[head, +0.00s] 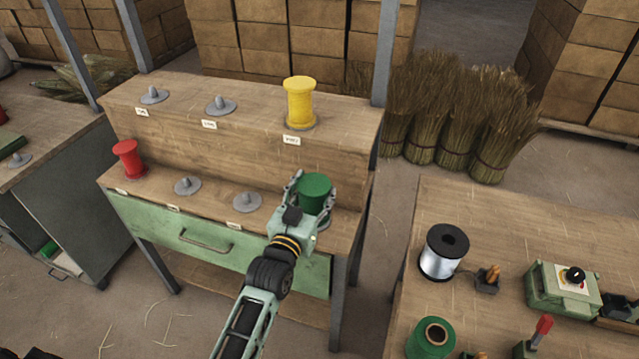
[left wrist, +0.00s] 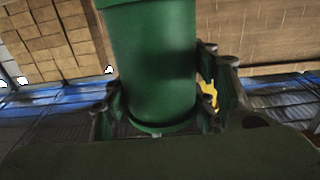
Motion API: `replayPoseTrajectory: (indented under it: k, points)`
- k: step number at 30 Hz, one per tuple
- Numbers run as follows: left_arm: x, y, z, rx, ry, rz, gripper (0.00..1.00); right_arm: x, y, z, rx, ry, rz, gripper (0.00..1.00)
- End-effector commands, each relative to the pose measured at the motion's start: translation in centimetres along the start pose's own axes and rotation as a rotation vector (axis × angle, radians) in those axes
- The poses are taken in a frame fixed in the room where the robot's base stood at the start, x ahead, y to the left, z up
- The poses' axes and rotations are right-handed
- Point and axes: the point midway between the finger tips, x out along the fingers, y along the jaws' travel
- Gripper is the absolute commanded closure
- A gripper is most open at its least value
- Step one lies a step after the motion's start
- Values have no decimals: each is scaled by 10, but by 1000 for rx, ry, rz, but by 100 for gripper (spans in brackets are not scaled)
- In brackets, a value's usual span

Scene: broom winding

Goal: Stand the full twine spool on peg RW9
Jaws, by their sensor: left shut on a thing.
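A green spool (head: 316,188) is between the fingers of my left gripper (head: 314,194), over the right end of the rack's lower shelf. My left gripper is shut on it. In the left wrist view the green spool (left wrist: 152,65) fills the middle, with a finger on each side. The gripper and spool hide the shelf spot beneath, so I cannot tell whether the spool touches a peg there. Grey pegs stand empty on the lower shelf (head: 188,185) and the upper shelf (head: 220,104). The peg labels are too small to read surely. My right gripper is not in view.
A yellow spool (head: 300,101) stands at the upper shelf's right; a red spool (head: 127,158) stands tilted in view at the lower left. The right table holds a silver-wire spool (head: 441,254), another green spool (head: 430,339) and a green device (head: 563,291). Brush bundles (head: 450,115) stand behind.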

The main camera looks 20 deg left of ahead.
Motion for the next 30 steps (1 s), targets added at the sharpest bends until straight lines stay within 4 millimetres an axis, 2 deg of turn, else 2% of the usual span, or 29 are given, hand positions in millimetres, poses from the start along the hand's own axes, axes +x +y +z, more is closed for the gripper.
replayPoseTrajectory:
  k: [1,3,9,17,30]
  points:
    - [18,-4,4,0,5,-3,81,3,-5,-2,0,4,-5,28]
    - [34,-8,10,-2,4,-6,81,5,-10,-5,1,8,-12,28]
    - [59,-15,16,-7,3,-13,81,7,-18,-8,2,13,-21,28]
    - [62,-16,29,-7,1,-14,81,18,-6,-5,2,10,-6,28]
    - [62,-16,72,-7,1,-14,81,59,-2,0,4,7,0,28]
